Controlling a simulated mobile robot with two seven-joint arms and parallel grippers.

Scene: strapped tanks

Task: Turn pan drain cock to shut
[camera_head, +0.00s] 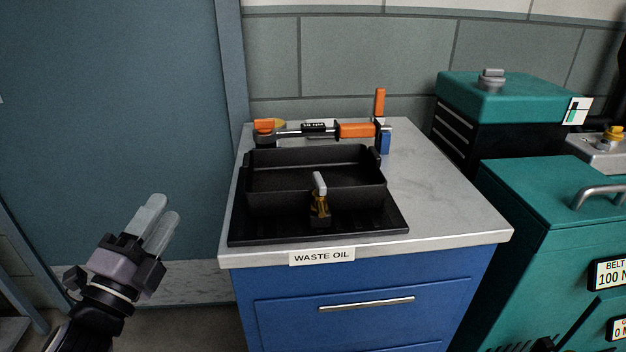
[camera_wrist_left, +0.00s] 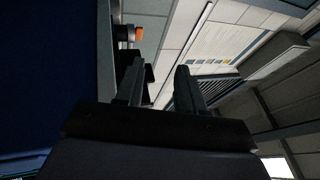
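The black drain pan (camera_head: 268,200) sits on a black tray (camera_head: 375,228) on the worktop. The pan drain cock (camera_head: 320,208) is at the middle of the pan's front wall. It has a brass-coloured body and a grey lever (camera_head: 319,183) that stands roughly upright. My left gripper (camera_head: 167,208) is left of the worktop, well apart from the pan and cock, with its fingers pointing up and right. A gap shows between its fingers in the left wrist view (camera_wrist_left: 160,75), with nothing held. The cock cannot be made out there. My right gripper is not in view.
A worktop (camera_head: 450,215) on a blue cabinet (camera_head: 370,285) carries a "WASTE OIL" label (camera_head: 321,256). An orange-handled tool (camera_head: 355,130) lies behind the pan. Teal cabinets (camera_head: 520,205) stand at the right. Space between my left gripper and the worktop looks free.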

